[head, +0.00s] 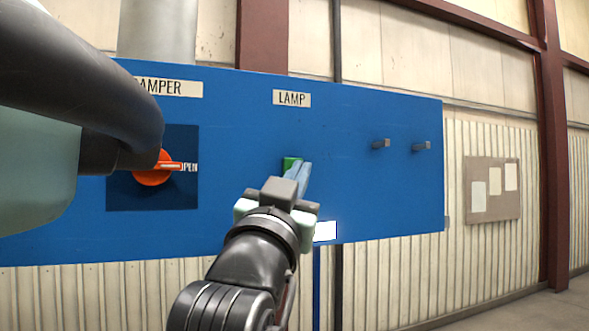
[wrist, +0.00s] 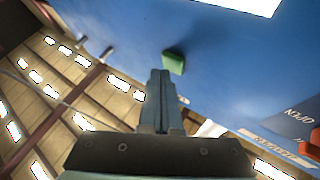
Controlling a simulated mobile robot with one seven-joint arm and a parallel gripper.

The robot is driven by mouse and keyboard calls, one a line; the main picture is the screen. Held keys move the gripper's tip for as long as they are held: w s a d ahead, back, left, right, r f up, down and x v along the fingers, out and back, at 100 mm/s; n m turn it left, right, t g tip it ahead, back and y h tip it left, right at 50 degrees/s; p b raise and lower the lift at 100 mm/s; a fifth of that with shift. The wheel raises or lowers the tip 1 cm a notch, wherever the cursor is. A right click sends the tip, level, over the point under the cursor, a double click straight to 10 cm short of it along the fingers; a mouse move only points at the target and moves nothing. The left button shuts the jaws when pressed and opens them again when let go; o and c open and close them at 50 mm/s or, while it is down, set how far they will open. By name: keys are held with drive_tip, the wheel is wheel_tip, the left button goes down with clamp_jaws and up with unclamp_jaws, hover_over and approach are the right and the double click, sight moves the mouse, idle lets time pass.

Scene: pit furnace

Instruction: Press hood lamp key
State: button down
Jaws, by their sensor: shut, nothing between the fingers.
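The green lamp key (head: 289,163) sits on the blue panel below the LAMP label (head: 291,98). It also shows in the wrist view (wrist: 174,63), just beyond and slightly right of my fingertips. My gripper (head: 305,166) is shut and empty, with its blue-grey fingers pointing at the panel. In the head view the fingertips partly cover the right and lower side of the key. The closed fingers (wrist: 160,73) fill the middle of the wrist view. I cannot tell whether the tips touch the key.
The blue panel (head: 230,225) also bears an orange damper knob (head: 153,174) at left, partly behind my arm. Two grey pegs, one nearer (head: 381,144) and one farther right (head: 421,147), stick out. A bright white rectangle (head: 325,231) lies below the key. A notice board (head: 492,190) hangs at right.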

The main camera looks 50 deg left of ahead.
drive_tip(key=s+d, duration=0.2)
drive_tip(key=d, duration=0.3)
drive_tip(key=shift+s+d+b, duration=0.15)
drive_tip(key=shift+d+b, duration=0.15)
drive_tip(key=shift+b, duration=0.05)
idle(0.5)
drive_tip(key=s+d+f+m+t+h+b, duration=0.1)
drive_tip(key=d+f+t+h+b, duration=0.1)
drive_tip(key=d, duration=0.7)
drive_tip(key=s+d+f+m+t+h+b, duration=0.1)
drive_tip(key=d+f+t+h+b, duration=0.1)
drive_tip(key=d+h, duration=0.4)
drive_tip(key=s+d+f+m+t+h+b, duration=0.1)
drive_tip(key=d+f, duration=0.5)
drive_tip(key=d, duration=0.7)
drive_tip(key=s+t+h+b, duration=0.1)
drive_tip(key=t+h+b, duration=0.1)
drive_tip(key=b, duration=0.1)
drive_tip(key=shift+h, duration=0.4)
drive_tip(key=c, duration=1.5)
unclamp_jaws()
drive_tip(key=shift+s+d, duration=0.1)
drive_tip(key=shift+c, duration=0.2)
